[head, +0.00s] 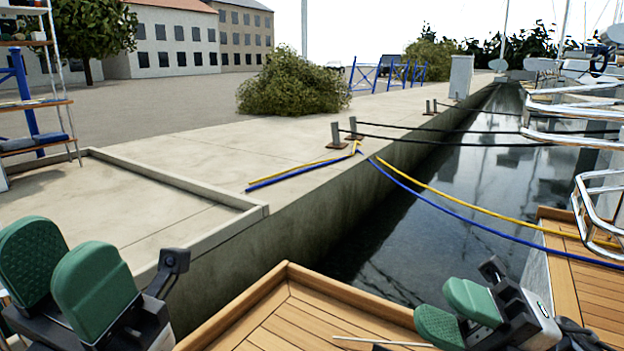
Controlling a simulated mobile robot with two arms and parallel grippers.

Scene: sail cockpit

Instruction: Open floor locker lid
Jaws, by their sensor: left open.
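My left gripper (64,272), with two green pads, is at the lower left, open and empty, in front of the concrete quay. My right gripper (455,312), also with green pads, is at the lower right above the wooden deck. Its pads stand apart with nothing seen between them. The teak-planked deck (290,325) with a raised wooden edge fills the bottom middle. I cannot make out a floor locker lid in this view. A thin pale rod (375,342) shows at the bottom edge, left of the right gripper.
The concrete quay (150,195) runs along the left, with dark water (440,190) beside it. Yellow (470,209) and blue (470,219) lines cross the water to another deck with steel rails (585,205). A shelf rack (35,90) stands far left.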

